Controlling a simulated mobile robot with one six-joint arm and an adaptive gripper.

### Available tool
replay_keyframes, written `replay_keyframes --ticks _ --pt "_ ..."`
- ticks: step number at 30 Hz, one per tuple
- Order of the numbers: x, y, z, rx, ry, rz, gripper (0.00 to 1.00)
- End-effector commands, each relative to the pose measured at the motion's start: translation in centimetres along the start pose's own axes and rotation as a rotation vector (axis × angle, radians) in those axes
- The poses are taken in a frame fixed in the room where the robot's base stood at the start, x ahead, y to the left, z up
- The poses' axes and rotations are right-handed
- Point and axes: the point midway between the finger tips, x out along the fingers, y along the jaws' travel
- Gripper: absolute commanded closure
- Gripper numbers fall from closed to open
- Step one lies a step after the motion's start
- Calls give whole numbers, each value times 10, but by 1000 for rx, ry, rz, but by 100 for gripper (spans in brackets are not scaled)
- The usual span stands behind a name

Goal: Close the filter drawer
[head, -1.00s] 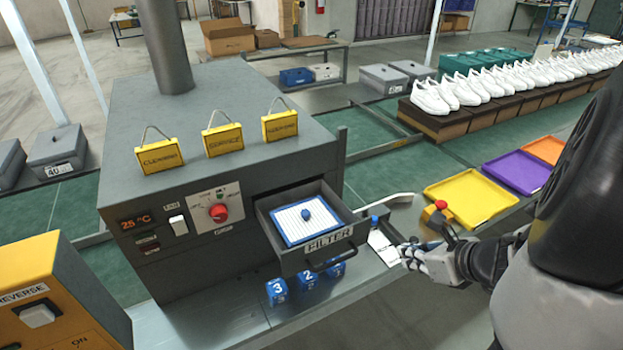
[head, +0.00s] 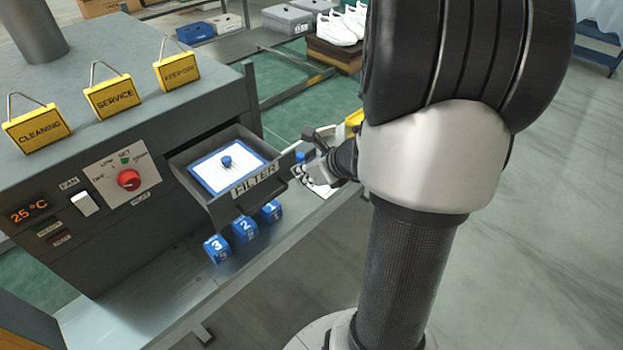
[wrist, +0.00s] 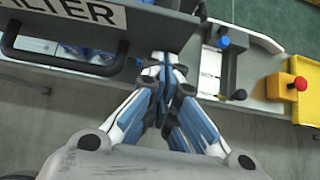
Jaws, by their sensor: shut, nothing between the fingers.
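The filter drawer (head: 246,188) is pulled out of the grey machine's front. A white filter with a blue frame and blue knob (head: 226,162) lies in it. The drawer's label and black handle (wrist: 60,62) show at the upper left of the wrist view. My gripper (head: 300,172) is shut and empty, just right of the drawer front in the head view. In the wrist view my fingertips (wrist: 164,58) are close together by the right end of the drawer front. I cannot tell whether they touch it.
Blue numbered blocks (head: 244,228) stand on the ledge below the drawer. Right of the drawer lie a white-topped fixture with a blue knob (wrist: 222,42) and a yellow block with a red button (wrist: 300,85). Yellow tags (head: 115,97) stand on the machine.

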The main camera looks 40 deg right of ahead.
Motion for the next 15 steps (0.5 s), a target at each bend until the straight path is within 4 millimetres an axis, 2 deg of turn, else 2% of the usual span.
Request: replay_keyframes --ticks 15 --pt "5 0 6 -1 -1 1 100"
